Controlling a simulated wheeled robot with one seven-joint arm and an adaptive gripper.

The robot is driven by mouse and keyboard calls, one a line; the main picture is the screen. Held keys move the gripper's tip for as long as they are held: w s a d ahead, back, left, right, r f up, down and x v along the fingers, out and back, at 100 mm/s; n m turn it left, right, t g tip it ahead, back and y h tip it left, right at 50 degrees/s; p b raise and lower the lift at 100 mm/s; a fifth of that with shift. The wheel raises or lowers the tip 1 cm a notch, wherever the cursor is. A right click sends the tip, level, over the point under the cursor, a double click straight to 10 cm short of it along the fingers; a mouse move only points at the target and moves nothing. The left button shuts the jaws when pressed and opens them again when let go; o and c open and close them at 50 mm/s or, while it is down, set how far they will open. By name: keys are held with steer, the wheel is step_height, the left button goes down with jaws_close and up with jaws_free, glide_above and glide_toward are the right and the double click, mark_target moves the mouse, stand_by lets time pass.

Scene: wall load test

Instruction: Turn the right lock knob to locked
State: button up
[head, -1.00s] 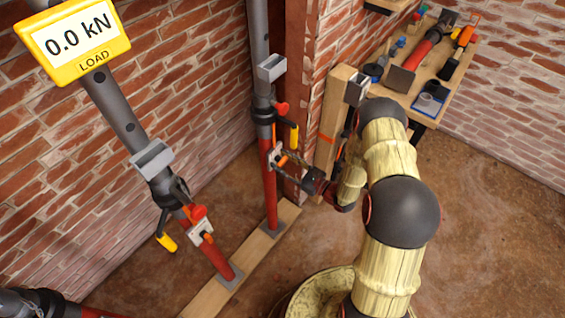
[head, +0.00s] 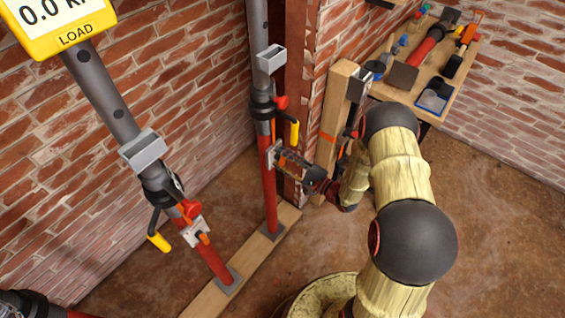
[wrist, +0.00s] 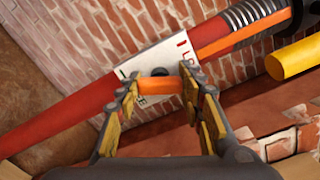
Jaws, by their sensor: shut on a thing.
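The right prop (head: 269,190) stands upright, a red lower tube below a dark collar, on a wooden plank. Its white lock plate (head: 272,154) also shows in the wrist view (wrist: 150,58), with a red mark and a partly covered word starting with L at its upper right. More lettering at its lower left is mostly hidden. My gripper (head: 283,158) is at this plate. In the wrist view my gripper (wrist: 160,83) has its fingers on both sides of the orange lock knob (wrist: 166,86), shut on it. The fingers cover its ends, so its exact angle is unclear.
A tilted left prop (head: 212,258) has its own plate (head: 194,232) and orange knob. A yellow-handled lever (head: 294,132) is just above my gripper, beside the right prop. A load display (head: 60,25) is cut off at the top. A workbench with tools (head: 440,100) stands behind.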

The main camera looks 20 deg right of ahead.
steer(key=n+b, duration=0.3)
steer(key=n, duration=0.1)
steer(key=shift+f+n, duration=0.1)
steer(key=shift+n, duration=0.3)
steer(key=shift+s, duration=0.1)
stand_by(0.3)
steer(key=o, duration=1.2)
steer(key=v, duration=1.2)
